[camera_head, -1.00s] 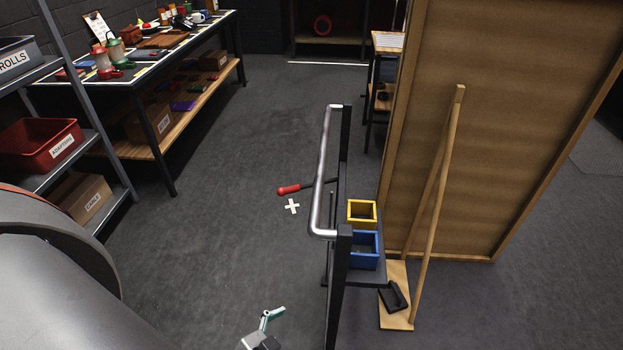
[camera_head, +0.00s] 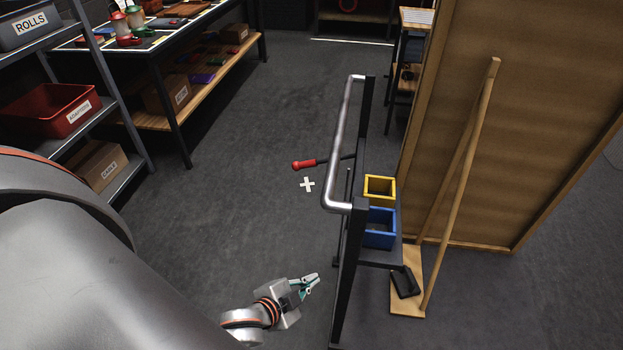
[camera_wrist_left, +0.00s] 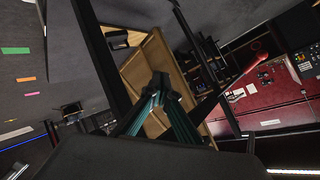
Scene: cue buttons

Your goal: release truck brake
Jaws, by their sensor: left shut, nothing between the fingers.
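The truck (camera_head: 343,265) is a dark-framed cart with a silver push handle (camera_head: 340,150). Its brake lever (camera_head: 305,164) has a red grip on a dark rod and sticks out to the left of the frame, above the floor. My left gripper (camera_head: 312,283), with teal fingers, is shut and empty. It is low in the head view, left of the truck's near post and well below the lever in the picture, apart from it. In the left wrist view the fingers (camera_wrist_left: 162,98) point toward dark bars and wooden surfaces. My right gripper does not show.
A yellow bin (camera_head: 379,187) and a blue bin (camera_head: 380,228) sit on the truck. A tall wooden panel (camera_head: 530,120) with a slanted prop stands to the right. Shelving with a red bin (camera_head: 50,112) and a workbench are on the left. The floor around a white cross (camera_head: 307,184) is clear.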

